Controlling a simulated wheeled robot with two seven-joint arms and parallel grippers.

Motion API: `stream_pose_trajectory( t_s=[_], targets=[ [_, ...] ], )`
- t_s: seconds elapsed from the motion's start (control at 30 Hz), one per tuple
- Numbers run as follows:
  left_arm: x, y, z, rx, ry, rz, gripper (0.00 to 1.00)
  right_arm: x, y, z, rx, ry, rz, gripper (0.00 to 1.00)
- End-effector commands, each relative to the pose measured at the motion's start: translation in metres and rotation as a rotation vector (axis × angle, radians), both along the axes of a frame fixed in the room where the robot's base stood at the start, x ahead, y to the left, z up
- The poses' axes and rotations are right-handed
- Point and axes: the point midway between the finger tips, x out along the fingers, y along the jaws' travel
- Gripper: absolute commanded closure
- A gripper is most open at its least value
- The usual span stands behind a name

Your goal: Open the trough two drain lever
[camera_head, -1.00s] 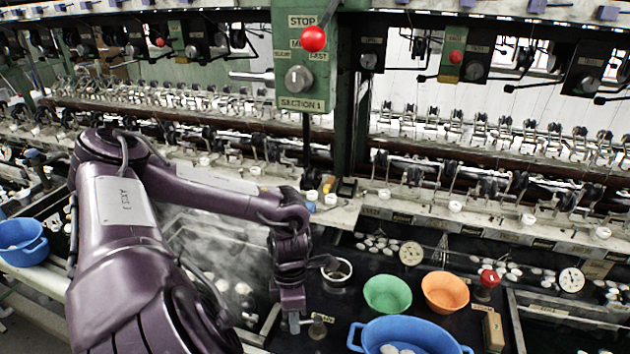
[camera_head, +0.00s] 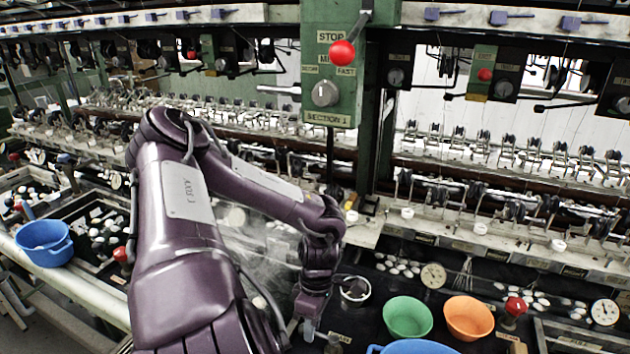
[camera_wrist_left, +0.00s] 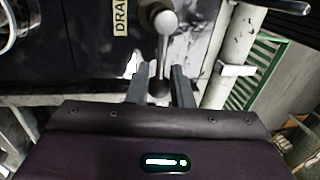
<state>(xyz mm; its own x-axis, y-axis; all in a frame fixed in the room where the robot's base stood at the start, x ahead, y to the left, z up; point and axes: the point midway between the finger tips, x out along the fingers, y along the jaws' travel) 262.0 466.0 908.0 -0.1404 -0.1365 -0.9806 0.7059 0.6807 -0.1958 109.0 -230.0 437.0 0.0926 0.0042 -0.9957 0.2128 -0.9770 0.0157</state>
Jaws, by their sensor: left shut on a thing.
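A metal drain lever (camera_wrist_left: 163,50) with a rounded top shows in the left wrist view, beside a yellow label (camera_wrist_left: 121,16) whose visible letters read "DRA". My left gripper (camera_wrist_left: 160,90) is shut on the lever's lower rod, with one dark finger on each side. In the head view my left gripper (camera_head: 308,328) reaches down at the front of a dark trough, near a small label (camera_head: 340,338) at the bottom edge. The lever is hard to make out there. My right gripper is not in view.
A green bowl (camera_head: 407,317), an orange bowl (camera_head: 469,318) and a blue basin (camera_head: 415,348) lie to the right of my left gripper. A metal cup (camera_head: 355,290) is close beside it. A red knob (camera_head: 515,306) stands farther right. The green control post (camera_head: 333,100) rises behind.

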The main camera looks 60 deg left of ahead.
Motion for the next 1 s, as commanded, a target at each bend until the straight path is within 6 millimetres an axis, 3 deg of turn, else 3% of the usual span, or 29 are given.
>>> stream_pose_trajectory(
  t_s=[0.23,0.27,0.4,0.73,1.0],
  targets=[
    [0.000,0.003,0.001,0.008,-0.001,0.003,1.00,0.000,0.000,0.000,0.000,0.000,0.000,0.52],
    [0.000,0.003,0.001,0.008,0.000,0.003,0.77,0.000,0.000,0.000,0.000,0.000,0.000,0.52],
    [0.000,0.002,0.001,0.006,0.000,0.003,0.60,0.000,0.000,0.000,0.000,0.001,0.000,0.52],
    [0.001,0.002,0.004,0.003,0.000,0.002,0.60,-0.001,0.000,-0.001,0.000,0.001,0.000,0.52],
    [0.007,0.009,0.045,0.007,-0.003,0.001,0.60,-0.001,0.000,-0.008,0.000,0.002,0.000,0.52]
  ],
)
